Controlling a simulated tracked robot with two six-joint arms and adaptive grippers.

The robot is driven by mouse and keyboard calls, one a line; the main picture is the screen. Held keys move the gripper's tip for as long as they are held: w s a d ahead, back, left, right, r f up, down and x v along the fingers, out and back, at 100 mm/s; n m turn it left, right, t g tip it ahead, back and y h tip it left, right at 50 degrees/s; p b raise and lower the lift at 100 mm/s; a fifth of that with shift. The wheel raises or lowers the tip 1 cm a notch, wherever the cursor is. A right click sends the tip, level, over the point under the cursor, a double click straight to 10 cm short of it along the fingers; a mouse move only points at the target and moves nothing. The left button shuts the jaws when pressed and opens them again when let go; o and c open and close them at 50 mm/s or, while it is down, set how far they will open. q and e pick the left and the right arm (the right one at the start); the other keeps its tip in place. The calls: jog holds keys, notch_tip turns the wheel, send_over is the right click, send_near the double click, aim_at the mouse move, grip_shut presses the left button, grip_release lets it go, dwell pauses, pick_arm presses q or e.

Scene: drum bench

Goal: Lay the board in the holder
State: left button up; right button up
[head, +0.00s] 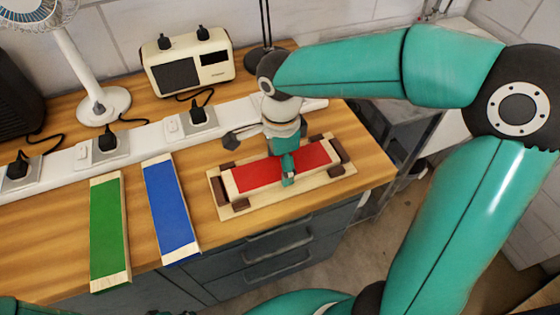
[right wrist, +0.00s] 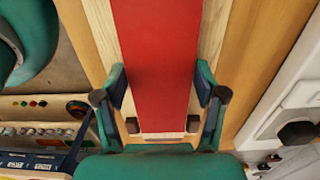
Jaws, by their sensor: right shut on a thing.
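The holder (head: 300,191) is a pale wooden base with dark brown blocks at its ends, lying near the right end of the bench. A red board (head: 252,177) with pale ends lies lengthwise over it, between the end blocks. I cannot tell if the board rests flat on the base. My right gripper (head: 287,165) points down and is shut across the middle of the red board. In the right wrist view its fingers flank the red board (right wrist: 158,60) on both long sides. My left gripper does not show.
A green board (head: 107,230) and a blue board (head: 169,208) lie left of the holder. A white power strip (head: 145,137) with black plugs runs behind. A radio (head: 190,62) and a fan (head: 75,70) stand at the back. The bench's front edge is close to the holder.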

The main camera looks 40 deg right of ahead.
jog(key=o, duration=1.4)
notch_tip(320, 180, up, 12)
jog(key=shift+f, duration=0.1)
